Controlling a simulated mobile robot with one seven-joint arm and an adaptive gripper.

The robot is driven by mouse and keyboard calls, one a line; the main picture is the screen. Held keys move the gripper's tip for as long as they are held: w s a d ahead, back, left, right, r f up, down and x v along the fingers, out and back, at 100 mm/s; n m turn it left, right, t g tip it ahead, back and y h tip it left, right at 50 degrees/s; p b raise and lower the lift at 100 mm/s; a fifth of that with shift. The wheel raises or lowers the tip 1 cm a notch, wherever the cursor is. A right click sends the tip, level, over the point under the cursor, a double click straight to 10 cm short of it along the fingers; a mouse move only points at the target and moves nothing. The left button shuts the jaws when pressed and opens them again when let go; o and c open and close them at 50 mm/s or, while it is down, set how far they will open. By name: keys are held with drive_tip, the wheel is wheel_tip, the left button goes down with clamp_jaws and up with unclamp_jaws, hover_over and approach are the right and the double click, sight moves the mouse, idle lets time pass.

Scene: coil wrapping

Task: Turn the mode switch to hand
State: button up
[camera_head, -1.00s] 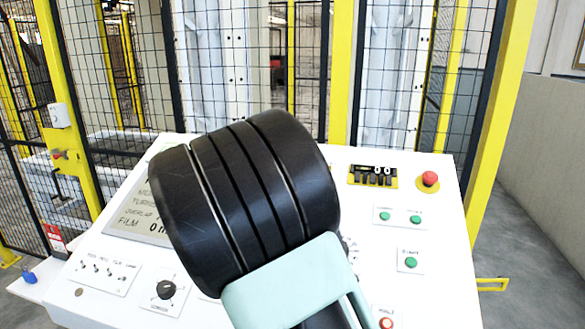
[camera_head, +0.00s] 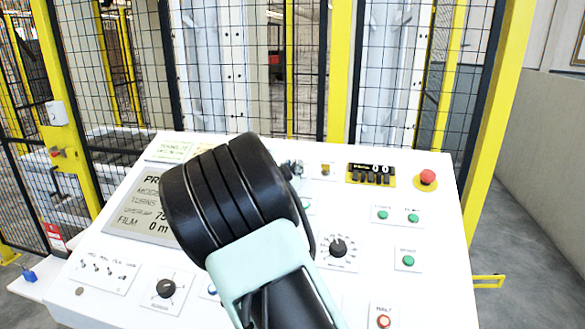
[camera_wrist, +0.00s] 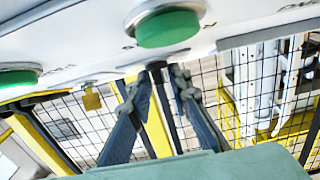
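My gripper (camera_head: 291,169) reaches over the console to its back part, with my dark wrist hiding much of the panel. In the wrist view my two fingers (camera_wrist: 165,78) point at the panel, partly open with a gap between the tips. A small black part (camera_wrist: 156,66) at the panel shows between or just behind the fingertips; it may be the mode switch, and I cannot tell whether a finger touches it. No hand mark is readable. Other black rotary knobs, one with a dial (camera_head: 338,247) and one at the lower left (camera_head: 166,288), stand clear of my gripper.
The white console (camera_head: 440,230) carries a display (camera_head: 140,212), a red emergency button (camera_head: 428,177), a black counter (camera_head: 371,173), a brass-coloured part (camera_head: 325,170) and several green buttons. A green button (camera_wrist: 168,28) is close in the wrist view. A mesh fence stands behind.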

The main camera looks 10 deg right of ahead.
clamp_jaws()
